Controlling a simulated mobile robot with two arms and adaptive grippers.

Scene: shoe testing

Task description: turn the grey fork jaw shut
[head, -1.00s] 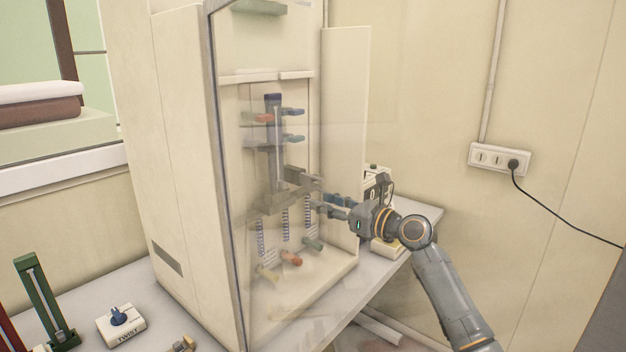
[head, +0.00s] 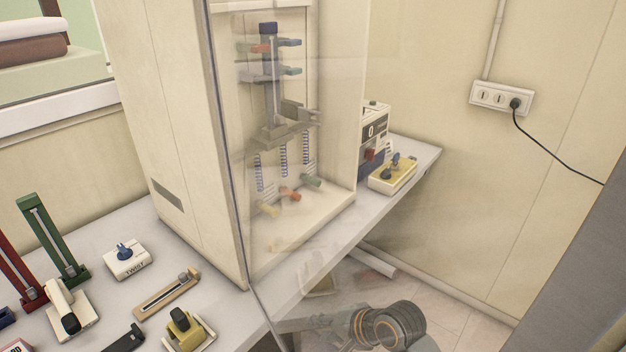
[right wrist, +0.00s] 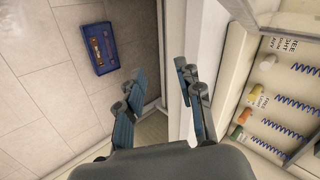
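The grey fork jaw (head: 298,112) is on the right of the dark upright column (head: 271,75) inside the tall cream cabinet. I see it through a clear pane, and its exact opening is too small to tell. My right gripper (head: 287,326) is low in the head view, in front of and below the table edge, well away from the jaw. In the right wrist view its two blue-grey fingers (right wrist: 160,72) are apart, with nothing between them. The jaw does not show clearly in that view. My left gripper is not in view.
The clear pane (head: 308,170) stands at the cabinet (head: 190,130) front. Blue springs and coloured plugs (right wrist: 257,96) are inside. A yellow switch box (head: 392,178) stands right of the cabinet. Several devices, including the TWIST box (head: 127,262), stand left. A blue case (right wrist: 109,47) lies on the floor.

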